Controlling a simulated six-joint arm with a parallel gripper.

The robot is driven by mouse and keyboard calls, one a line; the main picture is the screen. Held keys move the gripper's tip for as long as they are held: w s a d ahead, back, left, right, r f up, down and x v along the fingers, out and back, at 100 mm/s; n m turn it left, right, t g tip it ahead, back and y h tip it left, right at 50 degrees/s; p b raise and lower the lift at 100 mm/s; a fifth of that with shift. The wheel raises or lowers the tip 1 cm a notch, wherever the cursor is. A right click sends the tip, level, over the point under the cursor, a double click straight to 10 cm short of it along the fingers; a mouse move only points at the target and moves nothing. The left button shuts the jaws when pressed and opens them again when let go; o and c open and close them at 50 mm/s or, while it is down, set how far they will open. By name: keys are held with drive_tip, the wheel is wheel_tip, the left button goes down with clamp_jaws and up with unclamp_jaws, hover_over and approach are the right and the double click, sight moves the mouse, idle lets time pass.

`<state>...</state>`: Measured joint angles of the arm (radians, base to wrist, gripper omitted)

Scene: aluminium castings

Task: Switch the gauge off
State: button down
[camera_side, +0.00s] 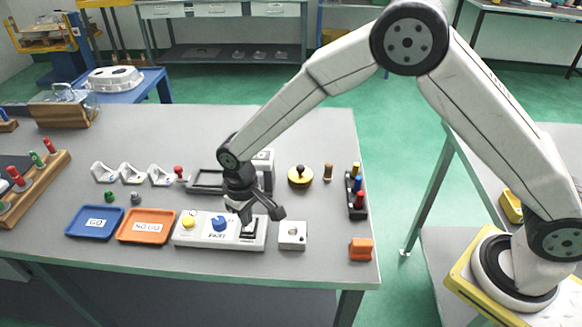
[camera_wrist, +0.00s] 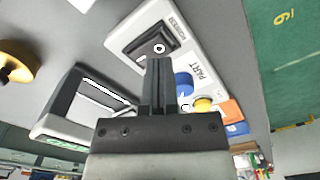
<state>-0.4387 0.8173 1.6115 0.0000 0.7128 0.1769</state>
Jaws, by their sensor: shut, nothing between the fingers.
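A white control box (camera_side: 187,242) stands near the table's front edge. It carries a yellow button (camera_side: 188,222), a blue knob (camera_side: 219,223) and a black rocker switch (camera_side: 249,232). In the wrist view the rocker (camera_wrist: 150,45) shows a white ring mark on the part nearest my fingers, and the box (camera_wrist: 190,52) is lettered PART beside the blue knob (camera_wrist: 183,84). My gripper (camera_side: 246,220) points down at the rocker end of the box. Its fingers (camera_wrist: 158,64) are shut and empty, with the tips close to the rocker. I cannot tell whether they touch it.
A blue tray (camera_side: 72,222) and an orange tray (camera_side: 124,226) lie left of the box. A small white block (camera_side: 292,244) stands close on its right. A dark-framed device (camera_side: 205,187) stands behind. A yellow knobbed disc (camera_side: 300,181) and an orange block (camera_side: 361,257) are further right.

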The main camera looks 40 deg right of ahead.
sight(252, 228)
drive_tip(key=shift+f, duration=1.3)
idle(1.4)
drive_tip(key=shift+r, duration=3.55)
drive_tip(key=shift+s+d+r, duration=0.1)
drive_tip(key=shift+d+r, duration=0.1)
drive_tip(key=shift+d, duration=0.3)
drive_tip(key=s+d+r+m+t, duration=0.1)
drive_tip(key=s+d+r, duration=0.1)
drive_tip(key=s+d, duration=0.6)
drive_tip(key=s+d+r+m+t, duration=0.1)
drive_tip(key=s+d+r+m, duration=0.1)
drive_tip(key=s+d, duration=0.6)
drive_tip(key=d, duration=0.4)
drive_tip(key=shift+s+r+t, duration=0.3)
drive_tip(key=shift+s, duration=0.05)
